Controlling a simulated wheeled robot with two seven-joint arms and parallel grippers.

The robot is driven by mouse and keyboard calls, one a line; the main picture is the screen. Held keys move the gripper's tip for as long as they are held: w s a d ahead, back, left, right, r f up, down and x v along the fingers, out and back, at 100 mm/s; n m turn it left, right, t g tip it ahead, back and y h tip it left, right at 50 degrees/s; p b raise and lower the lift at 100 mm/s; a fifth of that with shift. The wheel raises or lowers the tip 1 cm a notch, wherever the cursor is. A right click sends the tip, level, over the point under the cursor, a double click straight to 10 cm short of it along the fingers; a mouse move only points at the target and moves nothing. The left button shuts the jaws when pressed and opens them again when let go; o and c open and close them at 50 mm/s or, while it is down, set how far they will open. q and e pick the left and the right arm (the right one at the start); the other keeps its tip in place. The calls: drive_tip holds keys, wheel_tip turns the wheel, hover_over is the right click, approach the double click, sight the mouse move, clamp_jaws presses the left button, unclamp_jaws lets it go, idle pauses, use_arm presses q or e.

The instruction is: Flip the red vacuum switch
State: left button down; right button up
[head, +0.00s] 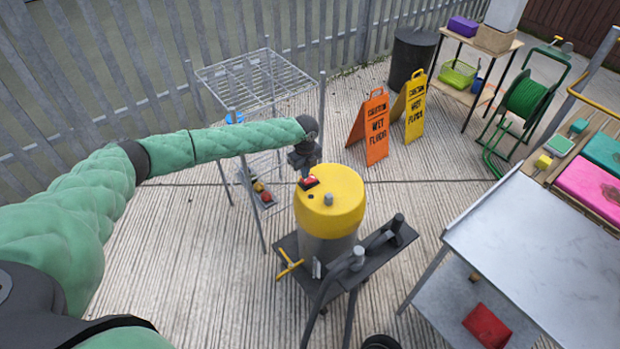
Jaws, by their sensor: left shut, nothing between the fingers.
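The vacuum (345,203) has a yellow top and a grey drum, and stands on a dark cart in the middle of the head view. Its red switch (309,181) sits in a dark housing at the left of the yellow top. My left gripper (307,174) is shut and empty, pointing down right at the switch. Its tips partly cover the switch. I cannot tell whether they touch it, or which way the switch is set. My right gripper is not in view.
A wire rack (255,80) stands behind my left arm. An orange wet-floor sign (375,128) and a yellow one (415,105) stand behind the vacuum. A metal table (540,250) is at the right. The dark cart (370,268) has a handle at its front right.

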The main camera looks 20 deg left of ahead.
use_arm(q)
drive_tip(key=shift+f+b, duration=0.4)
drive_tip(key=shift+f, duration=0.55)
idle(0.6)
drive_tip(key=shift+r, duration=0.15)
drive_tip(key=shift+r+p, duration=2.55)
drive_tip(key=shift+r, duration=0.8)
